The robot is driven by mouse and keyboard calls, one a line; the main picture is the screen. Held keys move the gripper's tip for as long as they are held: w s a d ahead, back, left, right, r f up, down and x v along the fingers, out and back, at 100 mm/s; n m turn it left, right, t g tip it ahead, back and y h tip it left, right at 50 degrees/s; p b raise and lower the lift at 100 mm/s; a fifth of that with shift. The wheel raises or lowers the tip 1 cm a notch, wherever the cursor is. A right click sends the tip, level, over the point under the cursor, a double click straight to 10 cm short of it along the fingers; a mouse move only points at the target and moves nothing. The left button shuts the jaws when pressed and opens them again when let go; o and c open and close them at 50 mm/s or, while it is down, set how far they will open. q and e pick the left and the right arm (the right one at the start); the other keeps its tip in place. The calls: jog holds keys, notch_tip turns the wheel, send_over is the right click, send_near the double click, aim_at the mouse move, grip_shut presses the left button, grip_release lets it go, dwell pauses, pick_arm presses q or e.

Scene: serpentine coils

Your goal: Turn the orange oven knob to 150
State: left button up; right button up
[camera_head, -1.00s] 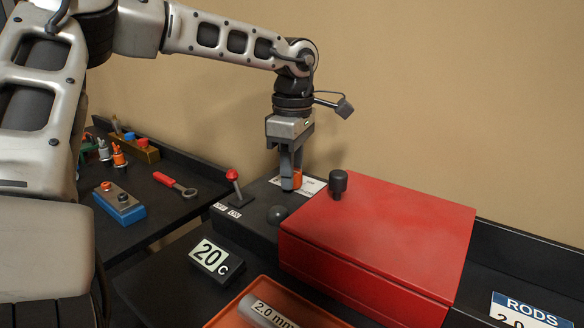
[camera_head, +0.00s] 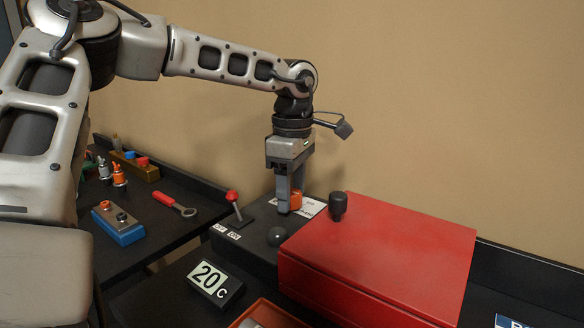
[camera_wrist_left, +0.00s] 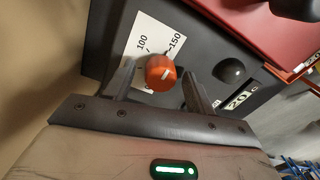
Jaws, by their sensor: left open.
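The orange oven knob (camera_wrist_left: 160,74) sits on a white dial card (camera_wrist_left: 148,42) marked 100 and 150 in the left wrist view. A pale mark shows on the knob; I cannot tell exactly which number it points at. In the head view the knob (camera_head: 297,200) is partly hidden by my left gripper (camera_head: 288,205), which points down over it. In the wrist view my left gripper (camera_wrist_left: 158,82) is open, with one finger on each side of the knob; contact is not clear. A display (camera_head: 214,283) reads 20 C. My right gripper is not in view.
A red box-like oven lid (camera_head: 385,250) lies right of the knob, with a dark post (camera_head: 338,206) close by. A dark dome (camera_head: 277,237) and a red-tipped lever (camera_head: 233,197) stand near. Left are a red tool (camera_head: 174,204) and a blue block (camera_head: 119,224).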

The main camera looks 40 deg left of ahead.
aim_at(293, 190)
pick_arm(q)
notch_tip(293, 190, up, 16)
jog(key=p, duration=0.1)
jog(key=shift+w+f, duration=0.15)
jog(key=shift+w, duration=0.1)
jog(key=shift+a, duration=0.1)
dwell(0.4)
